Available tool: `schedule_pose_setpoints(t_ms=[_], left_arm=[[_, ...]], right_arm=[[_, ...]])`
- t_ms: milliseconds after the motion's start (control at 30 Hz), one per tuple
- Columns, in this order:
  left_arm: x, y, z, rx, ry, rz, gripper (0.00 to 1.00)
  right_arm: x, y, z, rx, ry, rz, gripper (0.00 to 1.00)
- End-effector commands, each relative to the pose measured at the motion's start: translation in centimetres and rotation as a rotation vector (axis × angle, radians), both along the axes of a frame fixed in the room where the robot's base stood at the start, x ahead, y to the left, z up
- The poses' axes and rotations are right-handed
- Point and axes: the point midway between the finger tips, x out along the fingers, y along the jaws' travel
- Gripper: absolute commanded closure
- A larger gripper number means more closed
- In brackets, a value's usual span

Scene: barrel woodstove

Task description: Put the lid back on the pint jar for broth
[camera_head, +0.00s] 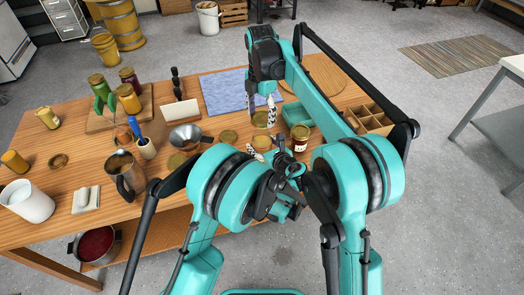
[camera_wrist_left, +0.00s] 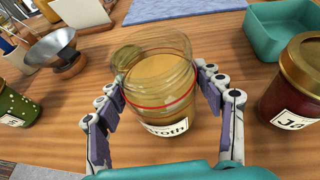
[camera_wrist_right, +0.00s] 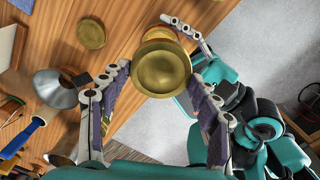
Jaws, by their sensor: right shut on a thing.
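The open glass broth jar (camera_wrist_left: 158,85), with amber broth and a white label, stands upright on the table in the left wrist view. My left gripper (camera_wrist_left: 160,85) is open around the jar, a finger on each side with small gaps. It shows in the head view (camera_head: 268,152) low beside the jar (camera_head: 262,142). My right gripper (camera_wrist_right: 155,80) is shut on a gold lid (camera_wrist_right: 160,70); in the head view this gripper (camera_head: 261,108) holds the lid (camera_head: 261,120) above or just behind the jar. The exact gap between lid and jar is unclear.
A dark jam jar (camera_head: 299,139) and a teal tray (camera_head: 297,115) stand close on the right. A blue cloth (camera_head: 222,88) lies behind.

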Motion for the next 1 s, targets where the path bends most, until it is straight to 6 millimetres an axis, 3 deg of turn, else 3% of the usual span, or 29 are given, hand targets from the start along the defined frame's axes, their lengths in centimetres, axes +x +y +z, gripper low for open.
schedule_pose_setpoints(t_ms=[33, 100, 233, 533, 1000], left_arm=[[0.0, 0.0, 0.0, 0.000, 0.001, 0.000, 0.71], [0.0, 0.0, 0.0, 0.000, 0.001, 0.000, 0.85], [0.0, 0.0, 0.0, 0.000, 0.001, 0.001, 0.85], [0.0, 0.0, 0.0, -0.001, 0.001, 0.001, 0.85], [0.0, 0.0, 0.0, -0.001, 0.001, 0.001, 0.85]], right_arm=[[0.0, 0.0, 0.0, 0.000, 0.000, 0.000, 0.53], [0.0, 0.0, 0.0, 0.000, 0.000, 0.000, 0.53], [0.1, 0.0, -0.8, 0.000, 0.000, 0.000, 0.53], [0.1, 0.0, -4.7, -0.001, 0.001, 0.000, 0.53], [0.1, 0.0, -5.0, -0.001, 0.001, 0.000, 0.53]])
